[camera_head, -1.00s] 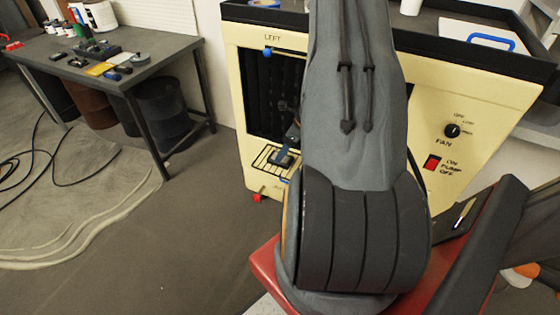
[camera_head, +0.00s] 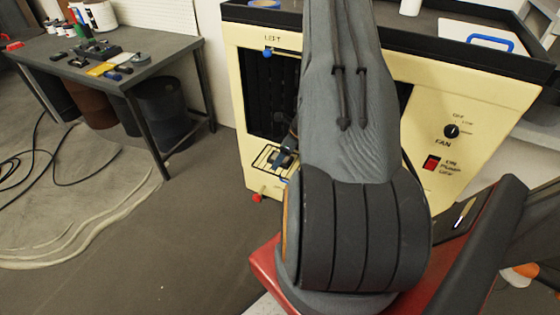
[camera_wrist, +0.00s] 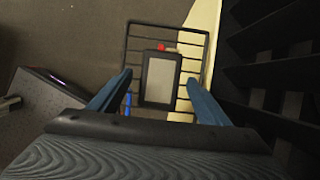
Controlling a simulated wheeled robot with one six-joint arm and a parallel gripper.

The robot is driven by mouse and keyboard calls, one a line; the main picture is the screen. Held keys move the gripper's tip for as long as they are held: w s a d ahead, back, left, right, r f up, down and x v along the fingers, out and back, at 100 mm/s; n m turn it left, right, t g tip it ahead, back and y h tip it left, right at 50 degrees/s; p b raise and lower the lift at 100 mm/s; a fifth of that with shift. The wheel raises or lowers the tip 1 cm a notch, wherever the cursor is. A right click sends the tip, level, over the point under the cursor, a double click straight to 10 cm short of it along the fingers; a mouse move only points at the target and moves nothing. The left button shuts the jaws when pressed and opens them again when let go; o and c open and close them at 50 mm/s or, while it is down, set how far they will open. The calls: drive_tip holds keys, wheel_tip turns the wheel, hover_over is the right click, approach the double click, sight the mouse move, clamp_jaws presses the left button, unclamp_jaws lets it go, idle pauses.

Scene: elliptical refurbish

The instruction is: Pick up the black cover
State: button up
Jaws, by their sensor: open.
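A small black-framed rectangular piece with a grey-green face, which looks like the black cover (camera_wrist: 149,98), sits on a black wire rack (camera_wrist: 127,47) in the wrist view. My gripper (camera_wrist: 159,77) is open, with one blue finger on each side of the piece. Gaps show between the fingers and the piece, and I cannot tell how far above it they are. In the head view the rack (camera_head: 266,158) sticks out at the lower left of the cream machine (camera_head: 490,105). My arm hides much of the machine's front there.
Dark slats (camera_wrist: 270,72) of the machine's opening stand close to the right of my gripper. A red knob (camera_head: 257,198) is below the rack. A grey workbench (camera_head: 150,48) with tools stands at left.

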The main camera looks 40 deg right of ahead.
drive_tip(key=shift+f, duration=0.1)
drive_tip(key=c, duration=1.3)
drive_tip(key=shift+c, duration=0.2)
